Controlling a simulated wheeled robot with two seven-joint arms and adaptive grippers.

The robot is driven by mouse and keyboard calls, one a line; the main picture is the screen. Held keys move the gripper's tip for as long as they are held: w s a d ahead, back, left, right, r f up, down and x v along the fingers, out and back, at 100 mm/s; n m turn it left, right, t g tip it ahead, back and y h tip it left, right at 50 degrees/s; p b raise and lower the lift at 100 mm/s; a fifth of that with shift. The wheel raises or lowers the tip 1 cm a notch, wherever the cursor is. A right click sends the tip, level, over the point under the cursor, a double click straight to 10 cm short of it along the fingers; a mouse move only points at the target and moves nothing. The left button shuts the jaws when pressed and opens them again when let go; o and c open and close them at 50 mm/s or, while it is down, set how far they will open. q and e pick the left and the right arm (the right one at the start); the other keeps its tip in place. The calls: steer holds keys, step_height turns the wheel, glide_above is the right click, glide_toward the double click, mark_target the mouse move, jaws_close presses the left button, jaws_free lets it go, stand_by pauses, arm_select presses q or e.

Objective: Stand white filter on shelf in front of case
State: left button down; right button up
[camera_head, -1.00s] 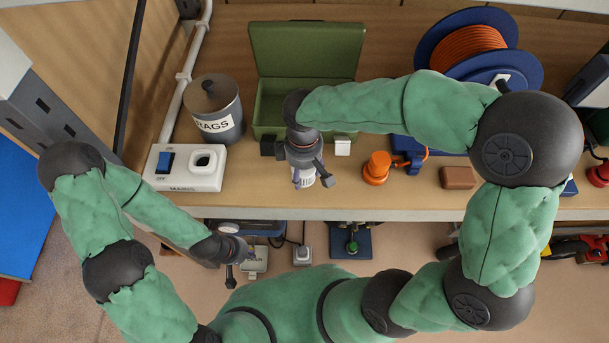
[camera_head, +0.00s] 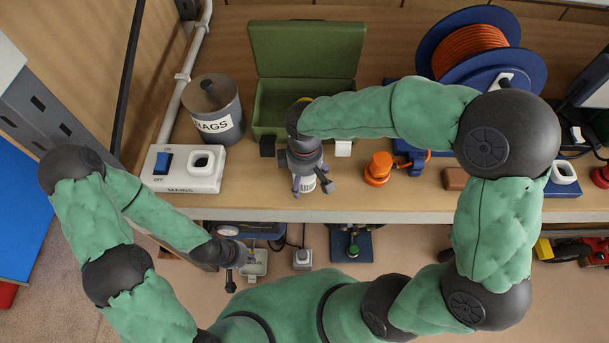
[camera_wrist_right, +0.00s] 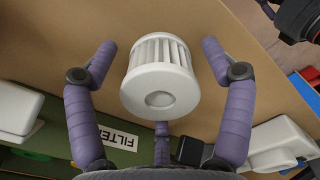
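The white ribbed filter (camera_wrist_right: 160,75) is between the fingers of my right gripper (camera_wrist_right: 159,58) in the right wrist view, its recessed end cap facing the camera. A gap shows between it and both side fingers. In the head view the filter (camera_head: 306,184) shows partly below my right gripper (camera_head: 311,187), near the shelf's front edge; whether it touches the shelf is unclear. The open green case (camera_head: 307,50) stands behind it, partly hidden by my right arm. Its FILTER label shows in the right wrist view. My left gripper (camera_head: 236,268) hangs below the shelf edge; its finger state is unclear.
The shelf (camera_head: 240,205) holds a switch box (camera_head: 187,183) and a RAGS tin (camera_head: 213,108) at left. Right of the filter are an orange knob (camera_head: 378,168), a brown block (camera_head: 456,178) and an orange cable reel (camera_head: 470,50). Small items lie on a lower level.

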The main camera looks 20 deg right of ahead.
steer(key=shift+r, duration=0.1)
step_height(320, 180, up, 12)
steer(key=p, duration=0.3)
stand_by(0.3)
steer(key=shift+r, duration=0.1)
stand_by(1.1)
